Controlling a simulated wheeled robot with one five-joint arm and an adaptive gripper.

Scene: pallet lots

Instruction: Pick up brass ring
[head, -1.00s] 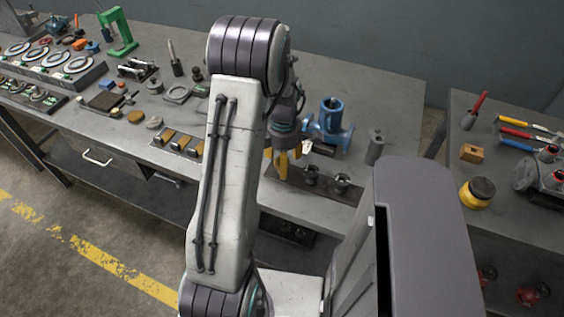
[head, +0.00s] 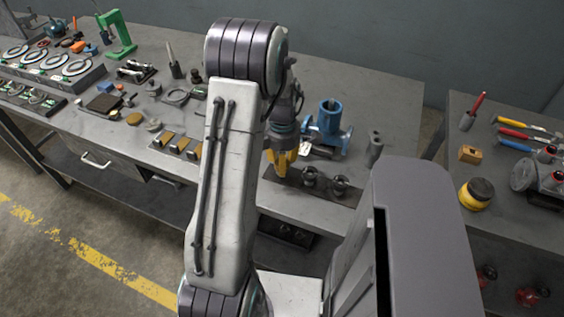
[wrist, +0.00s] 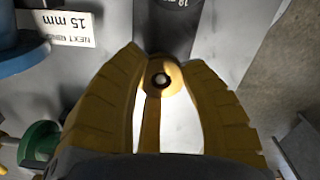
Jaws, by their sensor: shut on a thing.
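The brass ring (wrist: 162,76) shows in the wrist view as a small gold-coloured round piece with a dark centre, between the fingertips. My gripper (wrist: 163,66) is shut on it, with one yellow finger on each side. The ring cannot be made out in the head view. A dark cylinder with a partly legible marking (wrist: 172,22) lies just beyond the fingertips in the wrist view.
A label reading "NEXT RING 15 mm" (wrist: 68,27) is beside the blue fixture. A grey cylinder (head: 375,143) stands right of it. Gauges and small parts crowd the bench's left side. A second bench (head: 500,210) with tools stands right, across a gap.

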